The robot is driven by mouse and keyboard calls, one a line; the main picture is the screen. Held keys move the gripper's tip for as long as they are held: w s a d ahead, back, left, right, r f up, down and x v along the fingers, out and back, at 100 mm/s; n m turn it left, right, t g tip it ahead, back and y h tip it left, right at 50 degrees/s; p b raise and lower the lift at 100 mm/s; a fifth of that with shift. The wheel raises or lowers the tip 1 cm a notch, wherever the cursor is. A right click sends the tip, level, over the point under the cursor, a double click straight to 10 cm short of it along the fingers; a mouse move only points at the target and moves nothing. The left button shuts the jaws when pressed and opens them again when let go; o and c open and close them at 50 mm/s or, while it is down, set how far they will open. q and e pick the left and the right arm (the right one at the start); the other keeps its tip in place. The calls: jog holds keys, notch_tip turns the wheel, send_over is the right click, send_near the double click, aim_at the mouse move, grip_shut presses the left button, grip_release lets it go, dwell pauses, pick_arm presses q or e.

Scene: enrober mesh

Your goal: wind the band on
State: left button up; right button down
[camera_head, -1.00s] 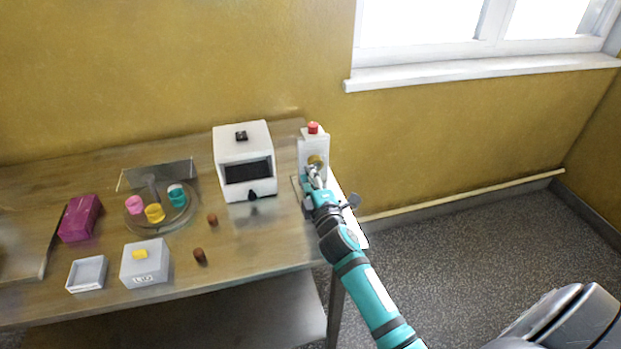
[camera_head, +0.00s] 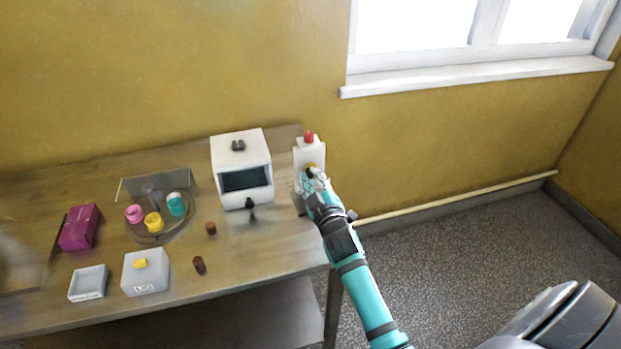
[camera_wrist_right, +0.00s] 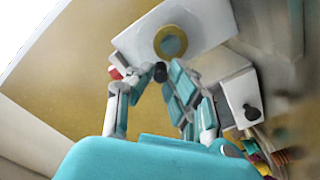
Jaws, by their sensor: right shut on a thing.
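A white upright unit (camera_head: 306,153) with a red button (camera_head: 308,136) on top stands at the table's right end. Its front carries a brass-yellow ring (camera_wrist_right: 170,42) with a grey centre, seen in the right wrist view. My right gripper (camera_head: 312,174) is at this front, below the ring. In the right wrist view its fingers (camera_wrist_right: 155,80) close around a small black knob (camera_wrist_right: 160,72), which looks like a crank handle; the fingers partly hide the crank. No band can be made out. My left gripper is out of view.
A white box machine (camera_head: 240,146) with a dark window and black front knob stands left of the unit.

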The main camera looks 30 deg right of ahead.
jog(key=shift+m, duration=0.3)
jog(key=c, duration=1.3)
grip_release()
jog(key=shift+d, duration=0.1)
jog(key=shift+s, duration=0.1)
jog(key=v, duration=1.2)
